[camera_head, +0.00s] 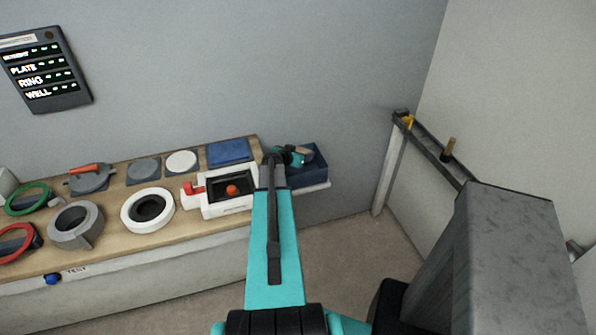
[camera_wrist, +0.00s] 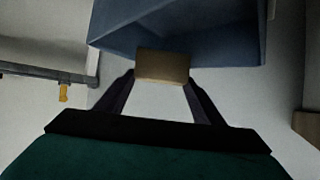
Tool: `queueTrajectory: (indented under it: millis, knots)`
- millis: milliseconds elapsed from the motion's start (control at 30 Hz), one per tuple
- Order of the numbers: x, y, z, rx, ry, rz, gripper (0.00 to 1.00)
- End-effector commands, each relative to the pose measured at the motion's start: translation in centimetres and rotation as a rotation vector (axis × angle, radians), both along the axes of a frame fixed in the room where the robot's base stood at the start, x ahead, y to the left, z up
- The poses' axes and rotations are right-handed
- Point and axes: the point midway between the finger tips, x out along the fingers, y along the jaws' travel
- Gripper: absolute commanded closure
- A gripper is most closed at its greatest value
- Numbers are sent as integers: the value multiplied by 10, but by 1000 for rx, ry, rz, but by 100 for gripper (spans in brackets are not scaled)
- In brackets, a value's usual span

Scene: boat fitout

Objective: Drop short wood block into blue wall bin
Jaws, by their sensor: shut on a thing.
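The short wood block (camera_wrist: 162,66) is tan and held between the two fingertips of my gripper (camera_wrist: 162,78), seen in the wrist view. The blue wall bin (camera_wrist: 215,38) fills the top of that view, right behind the block. In the head view the blue bin (camera_head: 314,172) is at the right end of the bench, against the wall. My arm hides part of the bin's left side. I cannot tell whether the block is above the rim or inside it.
A wooden bench (camera_head: 110,205) left of the bin carries rings, discs and a white tray (camera_head: 227,207) with a red ball. A grey rail (camera_head: 432,152) with yellow pegs runs along the right wall. A large grey block (camera_head: 510,260) stands at the right front.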

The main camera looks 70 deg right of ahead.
Motion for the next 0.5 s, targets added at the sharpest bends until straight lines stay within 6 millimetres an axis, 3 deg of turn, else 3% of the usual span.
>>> queueTrajectory:
  millis: [500]
  knots:
    - [1,0,-12,0,-1,2,61]
